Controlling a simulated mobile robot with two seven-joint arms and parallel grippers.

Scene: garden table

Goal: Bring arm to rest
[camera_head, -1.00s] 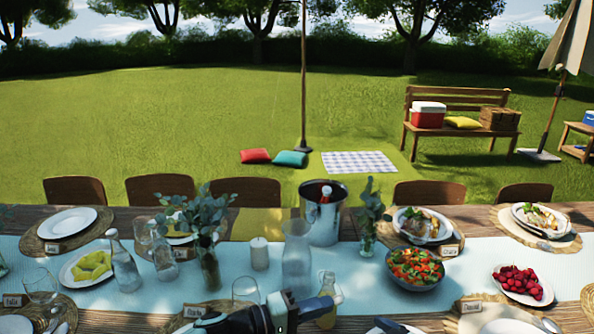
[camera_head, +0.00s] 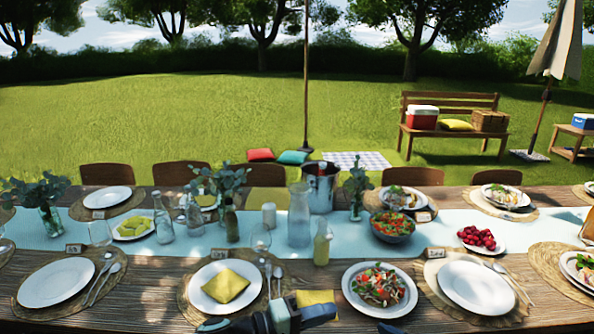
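My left gripper (camera_head: 322,312) shows at the bottom centre, low in the picture, near the front edge of the table. Its arm comes in from the left along the bottom edge. A yellow cloth-like piece (camera_head: 317,297) shows just behind it; I cannot tell whether they touch. The fingers are small and seen from the side, so I cannot tell whether they are open. A dark tip at the bottom edge, right of centre, may be part of my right arm; my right gripper cannot be made out.
The long wooden table (camera_head: 150,268) is crowded. Nearby are a plate with a yellow napkin (camera_head: 225,286), a salad plate (camera_head: 379,289), an empty plate (camera_head: 476,288) and a juice bottle (camera_head: 322,243). A glass carafe (camera_head: 299,215) and a metal bucket (camera_head: 320,187) stand farther back.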

